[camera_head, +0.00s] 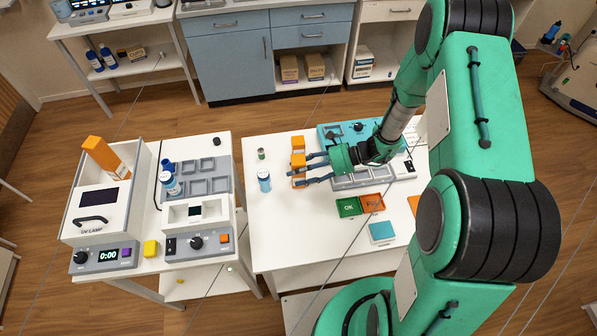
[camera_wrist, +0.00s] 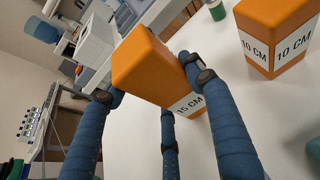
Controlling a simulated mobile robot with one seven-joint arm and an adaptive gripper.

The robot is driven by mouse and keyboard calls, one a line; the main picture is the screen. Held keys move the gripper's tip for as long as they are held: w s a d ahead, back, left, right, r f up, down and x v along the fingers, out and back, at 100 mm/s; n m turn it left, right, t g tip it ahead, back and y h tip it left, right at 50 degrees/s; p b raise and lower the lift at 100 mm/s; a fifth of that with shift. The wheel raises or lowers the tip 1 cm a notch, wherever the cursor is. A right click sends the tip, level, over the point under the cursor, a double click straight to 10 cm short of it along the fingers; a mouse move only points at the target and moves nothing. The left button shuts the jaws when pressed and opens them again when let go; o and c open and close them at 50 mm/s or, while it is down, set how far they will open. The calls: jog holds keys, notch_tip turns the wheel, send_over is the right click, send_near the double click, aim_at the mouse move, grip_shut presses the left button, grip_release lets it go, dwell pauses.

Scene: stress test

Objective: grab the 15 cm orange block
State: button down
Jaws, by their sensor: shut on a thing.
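The orange block labelled 15 CM (camera_wrist: 152,68) fills the middle of the wrist view, between my blue fingers. In the head view this block (camera_head: 298,160) shows at the left end of my gripper (camera_head: 309,168), over the white table, partly hidden by the fingers. My gripper (camera_wrist: 150,95) is shut on it, with fingers on either side and one lower finger below it in the picture. Whether the block touches the table cannot be told. An orange block labelled 10 CM (camera_wrist: 273,38) stands just to the right in the wrist view, apart from the fingers.
A blue-capped bottle (camera_head: 264,180) and a small green vial (camera_head: 261,154) stand left of the blocks. A teal device (camera_head: 340,131) and a grey tray (camera_head: 350,181) lie close to my gripper. The table's front left is clear.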

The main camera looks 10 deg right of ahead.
aim_at(299, 165)
jog(key=shift+r, duration=0.15)
jog(key=shift+r, duration=0.25)
notch_tip(299, 165, up, 3)
jog(key=shift+p, duration=0.55)
jog(key=s+d+r+p, duration=0.1)
jog(key=s+d, duration=0.2)
jog(key=s, duration=1.2)
jog(key=shift+s+p, duration=0.4)
